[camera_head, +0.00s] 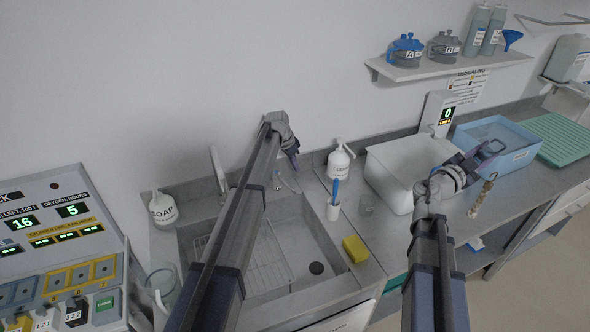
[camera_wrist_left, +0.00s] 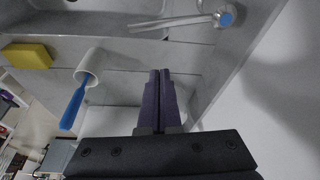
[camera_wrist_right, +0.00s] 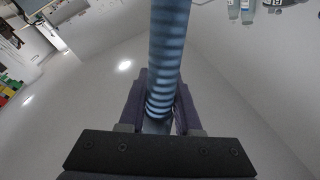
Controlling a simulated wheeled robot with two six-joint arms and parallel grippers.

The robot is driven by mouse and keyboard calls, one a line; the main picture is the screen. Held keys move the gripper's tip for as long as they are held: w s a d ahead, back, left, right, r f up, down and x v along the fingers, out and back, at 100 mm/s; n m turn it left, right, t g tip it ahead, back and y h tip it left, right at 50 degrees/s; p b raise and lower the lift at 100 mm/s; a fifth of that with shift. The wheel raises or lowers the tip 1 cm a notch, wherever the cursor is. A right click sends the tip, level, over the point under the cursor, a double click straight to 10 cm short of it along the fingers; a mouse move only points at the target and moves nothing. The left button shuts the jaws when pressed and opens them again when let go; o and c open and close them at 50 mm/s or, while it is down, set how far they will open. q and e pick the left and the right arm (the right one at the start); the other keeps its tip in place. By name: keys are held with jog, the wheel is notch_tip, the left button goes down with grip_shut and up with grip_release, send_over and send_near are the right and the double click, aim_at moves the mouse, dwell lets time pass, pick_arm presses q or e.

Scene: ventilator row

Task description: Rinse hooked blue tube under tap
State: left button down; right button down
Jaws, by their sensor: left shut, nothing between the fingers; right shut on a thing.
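My right gripper (camera_head: 487,154) is shut on a blue corrugated tube (camera_wrist_right: 168,60). In the right wrist view the tube runs from between the fingers to the top edge; its ends are out of sight. In the head view the tube is hard to make out, and this gripper is over the blue tub. My left gripper (camera_head: 294,160) is shut and empty near the wall behind the sink (camera_head: 330,290). In the left wrist view its fingers (camera_wrist_left: 159,78) are together, apart from a chrome tap part with a blue cap (camera_wrist_left: 225,17). No running water is visible.
A soap bottle (camera_head: 162,208), a cleaner bottle (camera_head: 340,160), a white cup (camera_head: 333,211) with a blue-handled brush and a yellow sponge (camera_head: 355,249) stand around the sink. A white tub (camera_head: 378,179), a blue tub (camera_head: 522,155) and a green rack (camera_head: 565,138) stand to the right.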

aim_at(289, 186)
pick_arm(q)
jog(key=b+x, duration=0.8)
jog(key=x, duration=0.1)
jog(key=s+a, duration=0.1)
jog(key=s+a+r+p, duration=0.1)
jog(key=a, duration=0.1)
jog(key=shift+s+a, duration=0.1)
jog(key=shift+a, duration=0.05)
jog(key=shift+s+a, duration=0.65)
jog(key=shift+a, duration=0.3)
jog(key=shift+d, duration=0.1)
